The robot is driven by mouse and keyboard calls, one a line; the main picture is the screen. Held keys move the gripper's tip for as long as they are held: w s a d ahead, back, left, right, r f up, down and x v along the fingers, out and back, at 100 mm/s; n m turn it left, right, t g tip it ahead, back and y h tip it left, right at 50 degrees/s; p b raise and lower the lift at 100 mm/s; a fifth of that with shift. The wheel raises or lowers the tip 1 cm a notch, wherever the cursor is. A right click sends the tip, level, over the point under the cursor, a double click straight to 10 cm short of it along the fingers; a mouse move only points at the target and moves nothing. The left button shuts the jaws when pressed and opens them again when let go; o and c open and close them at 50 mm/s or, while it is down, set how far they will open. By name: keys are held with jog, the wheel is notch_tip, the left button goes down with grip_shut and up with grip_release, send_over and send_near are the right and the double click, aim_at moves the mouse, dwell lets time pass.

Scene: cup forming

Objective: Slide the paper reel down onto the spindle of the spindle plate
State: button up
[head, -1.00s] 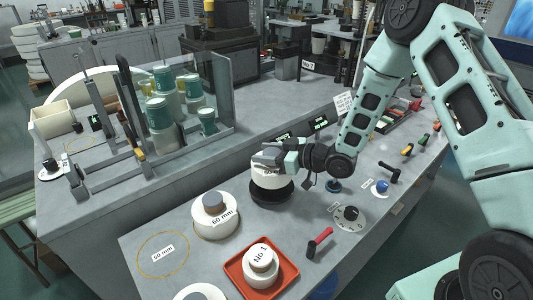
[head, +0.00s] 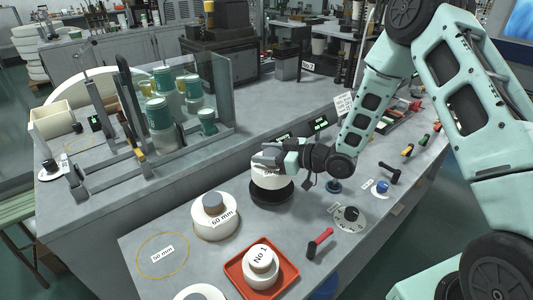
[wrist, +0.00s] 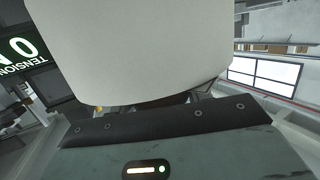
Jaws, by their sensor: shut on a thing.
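The white paper reel (head: 268,181) is held in my gripper (head: 270,158) in the head view, upright or nearly so. It is directly over the black round spindle plate (head: 272,198), whose rim shows around and below it. The gripper covers the top of the reel. The spindle itself is hidden, and I cannot tell whether the reel is around it or how far down it sits. In the wrist view the reel's pale side (wrist: 140,50) fills the upper middle, close against my gripper's dark edge.
A white reel marked 60 mm (head: 211,229) stands to the left. A red tray (head: 237,268) with a No 1 piece is in front. A dial (head: 350,218), a red-handled tool (head: 320,240) and a black lever (head: 389,172) lie to the right. A tension display (wrist: 22,48) is behind.

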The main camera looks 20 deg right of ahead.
jog(key=shift+f+b, duration=1.85)
jog(key=shift+f, duration=0.3)
dwell(0.5)
dwell(0.4)
jog(key=o, duration=1.8)
jog(key=shift+r, duration=0.1)
jog(key=shift+r+p, duration=2.7)
jog(key=shift+r, duration=1.2)
